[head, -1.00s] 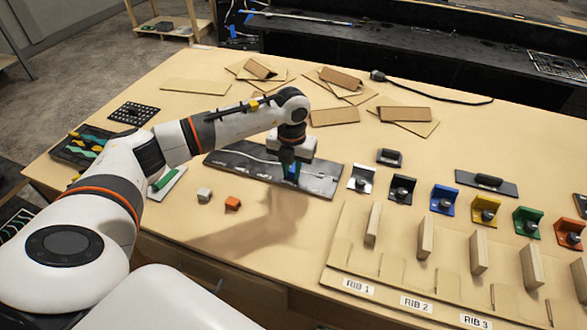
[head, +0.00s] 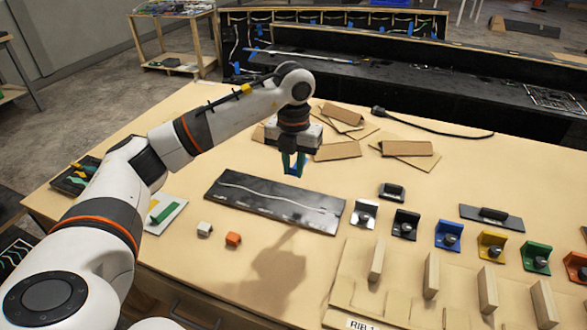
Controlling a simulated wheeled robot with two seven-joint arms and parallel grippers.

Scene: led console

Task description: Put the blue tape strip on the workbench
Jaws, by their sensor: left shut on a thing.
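My left gripper (head: 292,172) points down above the far edge of the black panel, with teal fingers. It is shut on a small blue piece, the blue tape strip (head: 294,168), which is mostly hidden between the fingers. The strip is clear of the black panel (head: 240,203), which lies flat on the workbench (head: 190,260) and carries a wavy white line. My right gripper is out of view.
A white cube (head: 204,229) and an orange cube (head: 233,239) lie in front of the panel. Cardboard pieces (head: 338,151) lie behind it. Coloured brackets (head: 448,235) and wooden ribs (head: 431,275) stand at right. Bare bench lies front left.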

